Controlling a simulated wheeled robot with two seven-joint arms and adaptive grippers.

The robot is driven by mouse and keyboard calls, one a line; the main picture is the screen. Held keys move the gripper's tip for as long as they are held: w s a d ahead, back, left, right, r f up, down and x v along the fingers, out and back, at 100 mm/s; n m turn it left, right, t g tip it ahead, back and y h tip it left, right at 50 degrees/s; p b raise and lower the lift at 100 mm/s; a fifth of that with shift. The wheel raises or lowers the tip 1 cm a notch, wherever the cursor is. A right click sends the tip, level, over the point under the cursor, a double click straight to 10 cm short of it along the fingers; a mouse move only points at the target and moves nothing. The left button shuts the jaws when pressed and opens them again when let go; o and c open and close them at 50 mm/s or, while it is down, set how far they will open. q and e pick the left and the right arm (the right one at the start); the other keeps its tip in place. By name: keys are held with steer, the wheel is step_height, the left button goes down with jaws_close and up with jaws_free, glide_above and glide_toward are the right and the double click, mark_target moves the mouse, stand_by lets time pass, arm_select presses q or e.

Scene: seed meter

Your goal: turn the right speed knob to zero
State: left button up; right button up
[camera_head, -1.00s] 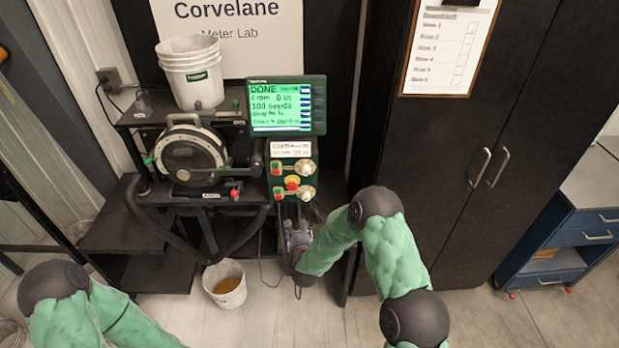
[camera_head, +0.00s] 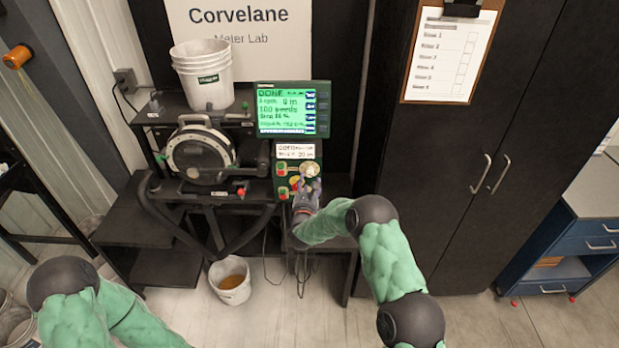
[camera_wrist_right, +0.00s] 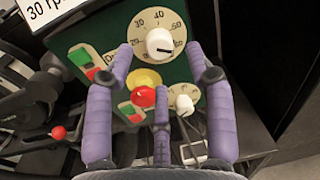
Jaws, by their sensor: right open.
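The upper speed knob (camera_head: 309,169) is a round cream knob on a numbered dial, high on the green control panel (camera_head: 283,169). In the right wrist view this knob (camera_wrist_right: 160,42) has a dark mark pointing to the lower right, near the dial's high-number end. A smaller white knob (camera_wrist_right: 184,104) sits lower on the panel, partly behind my fingers. My right gripper (camera_head: 305,193) is in front of the panel and hides its lower part. In the right wrist view my right gripper (camera_wrist_right: 161,58) is open, its purple fingers spread either side of the upper knob, with no visible grip. My left gripper is out of view.
Red and green switches (camera_wrist_right: 88,60) and yellow and red buttons (camera_wrist_right: 143,88) sit close to the fingers. A screen (camera_head: 288,110) reading DONE is above the panel. The seed meter (camera_head: 200,153) is left of it. A black cabinet (camera_head: 430,190) stands to the right.

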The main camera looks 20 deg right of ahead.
mark_target(310, 175)
steer(key=shift+x, duration=1.9)
steer(key=shift+c, duration=0.3)
jaws_close()
